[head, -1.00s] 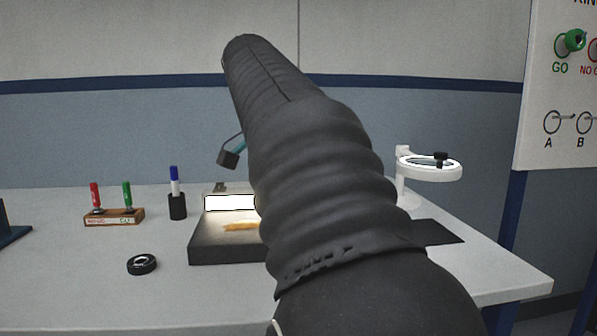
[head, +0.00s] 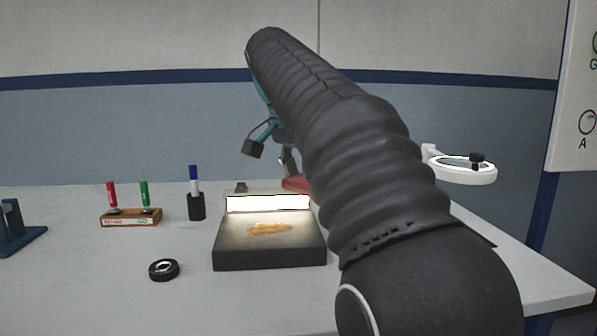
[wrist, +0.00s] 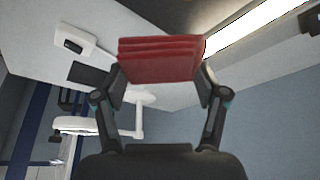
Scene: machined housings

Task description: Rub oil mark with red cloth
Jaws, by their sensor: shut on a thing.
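The oil mark (head: 270,229) is an amber-brown smear on the lit top of a dark block (head: 270,258) on the bench. The red cloth (wrist: 160,58) is a folded, layered pad between the two fingers of my gripper (wrist: 161,80) in the wrist view. In the head view, part of the red cloth (head: 296,184) shows behind the block's light bar, beside my arm. The cloth is apart from the oil mark there. My arm hides most of my gripper in the head view; one finger shows above the cloth.
A bright light bar (head: 268,203) stands along the block's back edge. A ring magnifier (head: 462,169) stands at right. The bench front left is clear.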

